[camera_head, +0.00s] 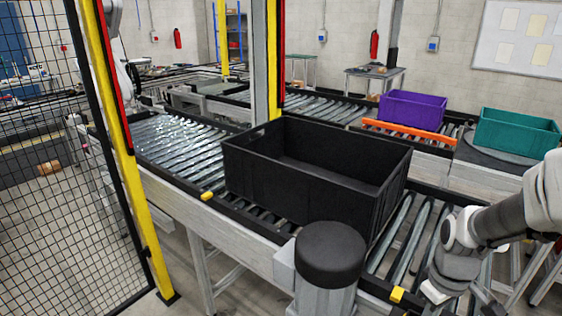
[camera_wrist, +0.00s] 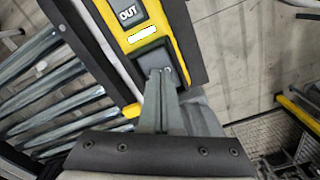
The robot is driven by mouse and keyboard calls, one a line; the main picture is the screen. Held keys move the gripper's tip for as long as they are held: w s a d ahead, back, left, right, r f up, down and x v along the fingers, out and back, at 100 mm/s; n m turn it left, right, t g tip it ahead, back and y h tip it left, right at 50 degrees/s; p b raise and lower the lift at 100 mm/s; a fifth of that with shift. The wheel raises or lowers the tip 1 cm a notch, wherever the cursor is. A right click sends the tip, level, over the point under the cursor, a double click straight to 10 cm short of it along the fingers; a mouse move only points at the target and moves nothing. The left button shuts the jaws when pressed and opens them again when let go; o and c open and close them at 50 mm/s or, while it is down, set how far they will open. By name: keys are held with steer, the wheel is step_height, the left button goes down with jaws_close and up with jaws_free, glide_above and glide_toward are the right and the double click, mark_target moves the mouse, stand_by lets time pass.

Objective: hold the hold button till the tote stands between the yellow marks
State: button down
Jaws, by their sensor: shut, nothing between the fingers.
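The black tote (camera_head: 300,180) stands upright on the roller conveyor. One yellow mark (camera_head: 207,196) is on the near rail just left of the tote; the other yellow mark (camera_head: 397,293) is beyond its right end. In the head view the tote appears to lie between them. In the wrist view, a yellow control panel (camera_wrist: 133,37) carries an "OUT" label and a white bar. My gripper (camera_wrist: 163,76) is shut and empty, its fingertips over a dark grey button (camera_wrist: 152,60) on the panel. The fingertips hide part of the button; I cannot tell how far it is pressed.
A purple tote (camera_head: 412,109) and a teal tote (camera_head: 517,131) stand on the back line, with an orange bar (camera_head: 410,131) near the purple one. A mesh fence (camera_head: 60,180) with a yellow post (camera_head: 125,165) stands at the left. Bare rollers (camera_head: 180,140) lie left of the black tote.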

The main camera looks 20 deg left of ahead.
stand_by(0.4)
step_height(320, 180, up, 7)
steer(key=p, duration=0.5)
steer(key=shift+f+p, duration=0.15)
steer(key=shift+p, duration=0.15)
steer(key=s+r+m+t, duration=0.5)
steer(key=s+r+m, duration=0.3)
steer(key=s+r, duration=0.6)
step_height(320, 180, up, 3)
steer(key=shift+f+t, duration=0.1)
steer(key=shift+t, duration=0.2)
stand_by(0.9)
